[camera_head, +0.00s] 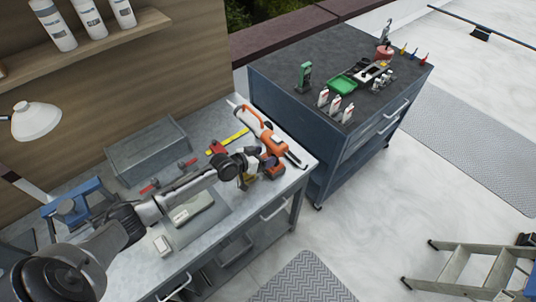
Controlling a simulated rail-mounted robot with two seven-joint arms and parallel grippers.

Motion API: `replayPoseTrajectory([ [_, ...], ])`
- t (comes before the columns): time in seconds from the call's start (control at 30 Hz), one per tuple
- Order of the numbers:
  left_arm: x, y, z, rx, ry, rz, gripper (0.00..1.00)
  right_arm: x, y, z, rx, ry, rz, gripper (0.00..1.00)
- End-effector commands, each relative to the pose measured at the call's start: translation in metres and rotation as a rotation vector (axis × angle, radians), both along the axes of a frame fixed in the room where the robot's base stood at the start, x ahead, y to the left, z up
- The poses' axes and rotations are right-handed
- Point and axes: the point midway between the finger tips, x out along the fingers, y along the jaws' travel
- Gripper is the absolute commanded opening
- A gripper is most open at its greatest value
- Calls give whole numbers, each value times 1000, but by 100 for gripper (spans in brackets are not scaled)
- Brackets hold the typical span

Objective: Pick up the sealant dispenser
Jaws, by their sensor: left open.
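The sealant dispenser (262,129), an orange and white tool with a pale nozzle pointing to the back left, lies near the right end of the grey workbench (216,233). Black parts stick out at its front right end. My left arm reaches in from the lower left. My left gripper (249,176) is open just in front of the dispenser, over the bench. An orange and dark part (273,167) shows beside the gripper; I cannot tell whether it belongs to the dispenser. Contact is too small to tell. My right gripper is out of view.
A grey metal bin (148,150), a yellow level (229,141) and red-handled tools are on the bench. A blue cabinet (300,98) stands to the right, bearing a green tray (341,86) and bottles. A stepladder (470,264) is at lower right.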

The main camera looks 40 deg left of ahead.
Motion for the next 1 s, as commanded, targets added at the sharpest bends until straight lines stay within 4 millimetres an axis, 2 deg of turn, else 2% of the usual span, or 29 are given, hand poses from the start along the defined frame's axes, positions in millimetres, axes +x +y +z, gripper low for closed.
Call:
replayPoseTrajectory([
  [0.1, 16, -6, -5, -2, -1, 1, 72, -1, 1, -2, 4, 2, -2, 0],
  [0.23, 28, -8, -10, 0, -3, 1, 72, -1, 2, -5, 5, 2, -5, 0],
  [0.6, 32, -10, -13, 1, -1, 0, 72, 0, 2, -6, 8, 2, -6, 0],
  [1.0, 32, -9, -13, 1, -1, 0, 34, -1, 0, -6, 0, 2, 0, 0],
])
